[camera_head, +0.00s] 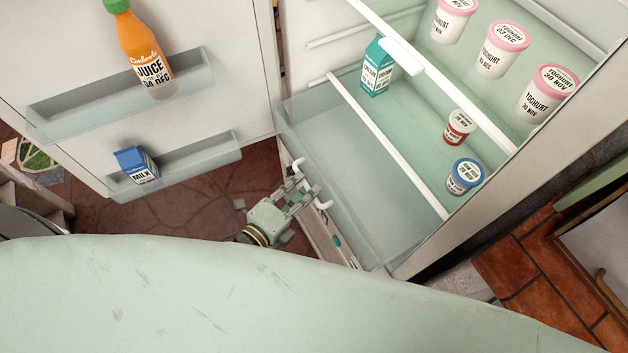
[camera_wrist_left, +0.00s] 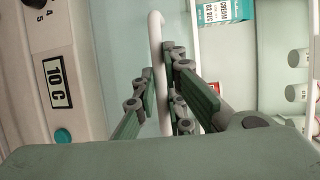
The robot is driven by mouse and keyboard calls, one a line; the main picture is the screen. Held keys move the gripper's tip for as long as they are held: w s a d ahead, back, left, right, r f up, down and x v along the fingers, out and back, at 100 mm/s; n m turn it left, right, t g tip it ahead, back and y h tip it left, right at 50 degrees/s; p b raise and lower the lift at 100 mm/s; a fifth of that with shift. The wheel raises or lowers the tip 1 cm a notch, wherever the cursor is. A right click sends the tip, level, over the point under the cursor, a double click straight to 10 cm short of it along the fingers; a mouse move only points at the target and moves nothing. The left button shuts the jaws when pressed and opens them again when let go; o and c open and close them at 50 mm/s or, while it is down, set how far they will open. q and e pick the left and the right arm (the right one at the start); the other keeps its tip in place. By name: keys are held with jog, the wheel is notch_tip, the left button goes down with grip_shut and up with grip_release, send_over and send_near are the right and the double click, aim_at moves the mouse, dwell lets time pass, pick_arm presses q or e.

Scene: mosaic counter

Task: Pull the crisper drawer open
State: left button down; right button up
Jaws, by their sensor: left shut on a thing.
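The crisper drawer (camera_head: 350,185) is a clear, pale box at the bottom of the open fridge, and it looks empty. Its front part shows ahead of the shelf above; I cannot tell how far it is pulled out. Its white bar handle (camera_head: 324,205) is on the front face, and in the left wrist view the handle (camera_wrist_left: 155,35) runs up between the fingers. My left gripper (camera_head: 305,194) is shut on this handle, partly covering its middle. It also shows in the left wrist view (camera_wrist_left: 162,80). My right gripper is not in view.
The fridge door (camera_head: 210,25) stands open at left, with a juice bottle (camera_head: 143,50) and a milk carton (camera_head: 137,165) in its bins. A cream carton (camera_head: 378,68) and several yoghurt pots are on the shelves. A dial panel (camera_wrist_left: 62,75) is beside the handle. Tiled floor lies below.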

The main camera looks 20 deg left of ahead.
pick_arm(q)
jog(key=shift+f, duration=0.1)
jog(key=c, duration=2.1)
grip_release()
jog(key=v, duration=1.2)
jog(key=shift+a, duration=0.1)
